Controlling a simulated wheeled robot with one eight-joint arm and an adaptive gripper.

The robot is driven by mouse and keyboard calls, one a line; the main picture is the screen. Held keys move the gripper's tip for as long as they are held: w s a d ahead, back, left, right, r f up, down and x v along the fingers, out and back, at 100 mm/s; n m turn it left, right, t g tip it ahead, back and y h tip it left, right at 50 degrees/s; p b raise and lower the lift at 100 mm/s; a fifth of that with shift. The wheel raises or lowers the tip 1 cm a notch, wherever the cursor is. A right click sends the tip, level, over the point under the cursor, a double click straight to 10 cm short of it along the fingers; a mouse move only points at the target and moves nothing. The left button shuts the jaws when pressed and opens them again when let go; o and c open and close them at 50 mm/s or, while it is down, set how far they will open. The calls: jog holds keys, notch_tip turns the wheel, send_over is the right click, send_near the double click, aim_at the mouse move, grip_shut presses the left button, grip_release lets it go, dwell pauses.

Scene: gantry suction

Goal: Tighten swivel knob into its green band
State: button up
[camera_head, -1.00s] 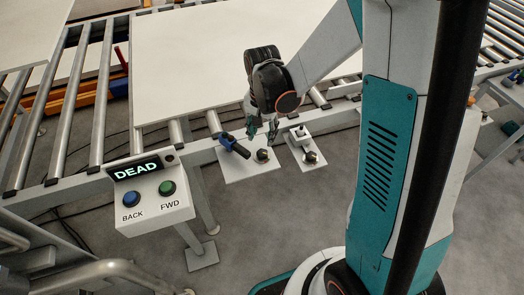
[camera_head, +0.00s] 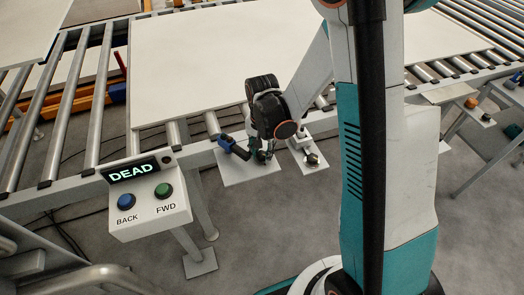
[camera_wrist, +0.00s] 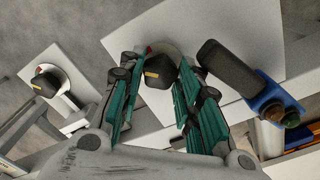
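A black swivel knob (camera_wrist: 159,72) with a yellow mark sits on a round dial on a white plate (camera_head: 250,174). In the wrist view it stands between the two teal fingers of my gripper (camera_wrist: 158,64). The fingers are apart, with a gap showing on each side of the knob. In the head view my gripper (camera_head: 263,153) is down at the plate and hides most of the knob. A second, similar knob (camera_head: 312,159) is on another plate to the right; it also shows in the wrist view (camera_wrist: 46,82). I cannot make out a green band.
A blue-based black handle (camera_head: 234,147) stands close left of my gripper; it also shows in the wrist view (camera_wrist: 229,67). A control box (camera_head: 148,198) reading DEAD has blue BACK and green FWD buttons. A large white panel (camera_head: 200,65) lies on the rollers behind.

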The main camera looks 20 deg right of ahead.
aim_at(262, 154)
jog(key=shift+c, duration=1)
jog(key=shift+m+b, duration=0.35)
jog(key=shift+m, duration=0.75)
jog(key=o, duration=0.8)
notch_tip(262, 154, up, 12)
